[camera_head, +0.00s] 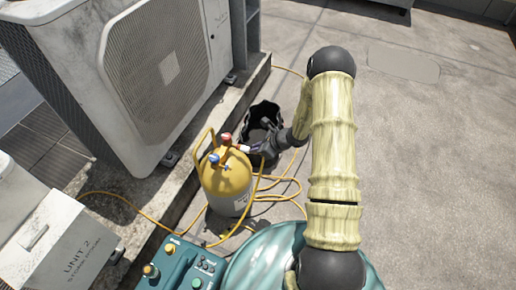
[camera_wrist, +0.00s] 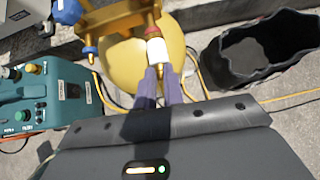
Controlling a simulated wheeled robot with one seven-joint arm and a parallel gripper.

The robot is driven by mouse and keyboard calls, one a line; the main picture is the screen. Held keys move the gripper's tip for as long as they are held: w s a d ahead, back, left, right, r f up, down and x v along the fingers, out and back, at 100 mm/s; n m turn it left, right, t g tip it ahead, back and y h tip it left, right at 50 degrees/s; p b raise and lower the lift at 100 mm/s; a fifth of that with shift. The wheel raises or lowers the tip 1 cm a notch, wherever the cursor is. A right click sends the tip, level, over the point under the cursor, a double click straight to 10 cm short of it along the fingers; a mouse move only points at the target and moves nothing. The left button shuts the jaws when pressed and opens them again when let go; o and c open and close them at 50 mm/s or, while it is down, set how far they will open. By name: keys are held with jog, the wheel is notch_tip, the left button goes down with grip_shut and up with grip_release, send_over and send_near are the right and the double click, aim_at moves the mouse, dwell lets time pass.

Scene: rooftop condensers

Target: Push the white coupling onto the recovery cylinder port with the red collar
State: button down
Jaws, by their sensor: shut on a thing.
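The recovery cylinder (camera_head: 226,182), yellow above and grey below, stands upright beside the condenser. Its yellow top (camera_wrist: 120,68) fills the upper middle of the wrist view. A port with a red collar (camera_wrist: 152,31) points toward my gripper. The white coupling (camera_wrist: 157,50) is in line with that port, its far end against or very near the red collar; I cannot tell how far on it is. It also shows in the head view (camera_head: 244,148). My gripper (camera_wrist: 159,73) is shut on the coupling's near end, with purple fingers on either side.
Blue fittings (camera_wrist: 91,51) sit on the cylinder's left. A black open bucket (camera_wrist: 258,48) stands to the right. A teal machine (camera_head: 183,266) is at the front, and yellow hoses (camera_head: 282,187) lie on the ground. The condenser (camera_head: 150,75) is close on the left. The roof at right is clear.

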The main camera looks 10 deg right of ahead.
jog(key=shift+a, duration=0.15)
jog(key=c, duration=1.4)
grip_release()
jog(key=shift+a, duration=0.1)
jog(key=shift+c, duration=0.2)
jog(key=s+d, duration=0.4)
jog(key=d, duration=0.2)
jog(key=shift+d, duration=0.25)
